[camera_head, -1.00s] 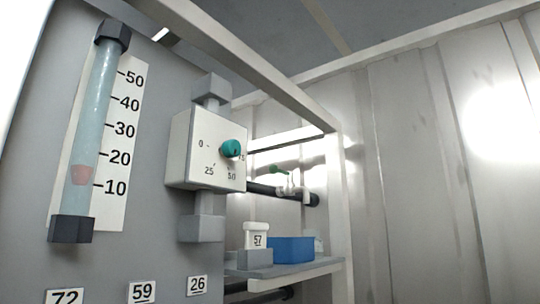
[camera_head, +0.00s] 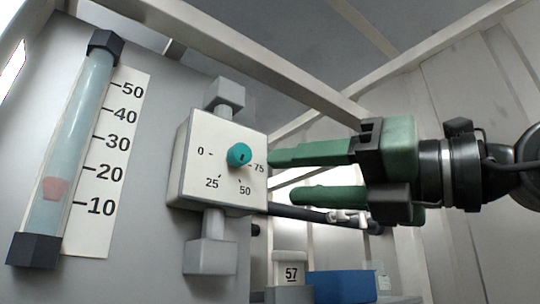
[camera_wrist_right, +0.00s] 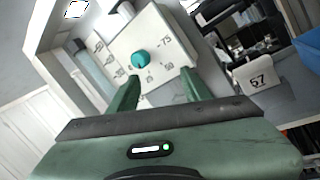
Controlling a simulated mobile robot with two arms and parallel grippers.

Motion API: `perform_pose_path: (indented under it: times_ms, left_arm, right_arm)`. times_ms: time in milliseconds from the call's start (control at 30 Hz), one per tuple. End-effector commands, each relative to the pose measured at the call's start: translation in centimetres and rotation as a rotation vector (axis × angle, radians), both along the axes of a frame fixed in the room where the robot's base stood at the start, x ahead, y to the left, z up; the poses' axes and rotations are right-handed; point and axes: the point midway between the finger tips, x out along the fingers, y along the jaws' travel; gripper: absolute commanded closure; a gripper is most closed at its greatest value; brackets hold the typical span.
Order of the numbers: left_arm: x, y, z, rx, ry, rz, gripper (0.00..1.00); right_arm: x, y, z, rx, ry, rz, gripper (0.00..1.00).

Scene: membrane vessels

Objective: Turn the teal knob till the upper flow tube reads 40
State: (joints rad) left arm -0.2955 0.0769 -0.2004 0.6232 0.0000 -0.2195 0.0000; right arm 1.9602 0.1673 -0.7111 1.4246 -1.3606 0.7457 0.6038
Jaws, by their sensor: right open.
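The teal knob (camera_head: 239,154) sits on a white dial box (camera_head: 222,190) marked 0, 25, 50 and 75. The flow tube (camera_head: 72,140) stands at the left beside a scale (camera_head: 103,160) from 10 to 50. Its red float (camera_head: 54,188) sits a little above the 10 mark. My right gripper (camera_head: 278,176) is open and empty, to the right of the knob and apart from it. In the right wrist view the knob (camera_wrist_right: 140,59) lies beyond and between the open fingers (camera_wrist_right: 157,90). My left gripper is not in view.
A pale frame beam (camera_head: 250,75) runs above the dial box. Below right are a block labelled 57 (camera_head: 290,270), a blue bin (camera_head: 342,287) and a dark pipe (camera_head: 315,215). Grey fittings (camera_head: 211,256) join the box above and below.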

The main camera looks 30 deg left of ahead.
Motion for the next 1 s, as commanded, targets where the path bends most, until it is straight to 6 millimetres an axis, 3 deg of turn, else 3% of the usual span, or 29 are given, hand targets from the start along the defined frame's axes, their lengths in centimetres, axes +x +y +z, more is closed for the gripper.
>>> perform_pose_path:
  times_ms: [33,100,300,467,800,1000]
  left_arm:
    - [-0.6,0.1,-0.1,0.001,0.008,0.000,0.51]
    - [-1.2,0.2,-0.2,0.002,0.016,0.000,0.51]
    - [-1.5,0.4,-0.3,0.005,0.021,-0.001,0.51]
    - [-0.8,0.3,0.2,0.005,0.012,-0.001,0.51]
    - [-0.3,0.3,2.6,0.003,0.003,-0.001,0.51]
    - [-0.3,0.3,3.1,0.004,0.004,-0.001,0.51]
  right_arm:
    - [-1.9,0.3,1.1,-0.061,-0.079,-0.062,0.51]
    - [-3.4,0.4,2.0,-0.136,-0.157,-0.148,0.51]
    - [-5.8,-0.3,3.9,-0.235,-0.277,-0.319,0.51]
    - [-5.8,0.3,4.4,-0.252,-0.292,-0.350,0.51]
    - [-3.8,5.1,4.5,-0.250,-0.289,-0.346,0.51]
    - [-3.2,6.6,4.4,-0.249,-0.291,-0.345,0.51]
